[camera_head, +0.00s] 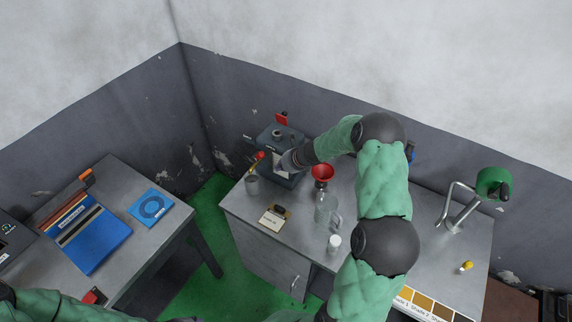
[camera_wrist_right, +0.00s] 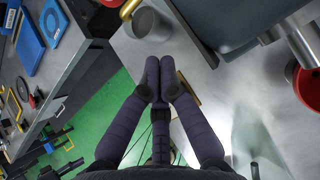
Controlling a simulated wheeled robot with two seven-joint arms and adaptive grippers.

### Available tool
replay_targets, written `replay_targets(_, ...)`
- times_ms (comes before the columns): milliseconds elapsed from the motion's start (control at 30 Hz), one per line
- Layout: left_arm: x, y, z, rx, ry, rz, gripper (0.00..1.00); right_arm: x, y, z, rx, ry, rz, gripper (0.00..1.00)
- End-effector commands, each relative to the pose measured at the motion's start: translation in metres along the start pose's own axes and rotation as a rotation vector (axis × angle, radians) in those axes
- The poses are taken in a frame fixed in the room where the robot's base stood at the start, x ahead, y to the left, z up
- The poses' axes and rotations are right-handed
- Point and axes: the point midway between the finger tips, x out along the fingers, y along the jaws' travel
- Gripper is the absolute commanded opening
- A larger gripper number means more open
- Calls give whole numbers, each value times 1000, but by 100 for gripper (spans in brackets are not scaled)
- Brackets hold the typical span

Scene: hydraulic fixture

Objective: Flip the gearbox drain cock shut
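The gearbox (camera_head: 268,138) is a dark grey block at the back of the right-hand bench. Its dark side fills the upper right of the wrist view (camera_wrist_right: 225,22). A silver pipe fitting (camera_wrist_right: 297,42) shows by its lower edge; I cannot tell if it belongs to the drain cock. I cannot make out the cock's lever clearly. My right gripper (camera_head: 285,166) is at the gearbox's front, partly blending with it. In the wrist view its fingers (camera_wrist_right: 159,66) are together with nothing between them, short of a grey cup (camera_wrist_right: 148,24). My left gripper is out of view.
A grey cup (camera_head: 252,184) with a red and yellow-handled item stands left of the gearbox. A green-headed tap stand (camera_head: 492,183) is right.

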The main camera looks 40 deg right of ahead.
Motion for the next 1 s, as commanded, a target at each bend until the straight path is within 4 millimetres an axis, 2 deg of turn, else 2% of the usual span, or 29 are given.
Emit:
replay_targets(33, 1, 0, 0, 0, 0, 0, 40, 12, 1, -1, -1, 2, 2, 0)
replay_targets(100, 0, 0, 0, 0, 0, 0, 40, 22, 1, 1, -1, 1, 1, 0)
replay_targets(200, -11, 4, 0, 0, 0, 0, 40, 20, 0, 20, -3, -1, -1, 0)
replay_targets(433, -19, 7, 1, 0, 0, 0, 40, 26, 0, 37, -2, 0, 0, 0)
replay_targets(1000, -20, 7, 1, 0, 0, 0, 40, 25, 0, 38, 0, 0, -1, 0)
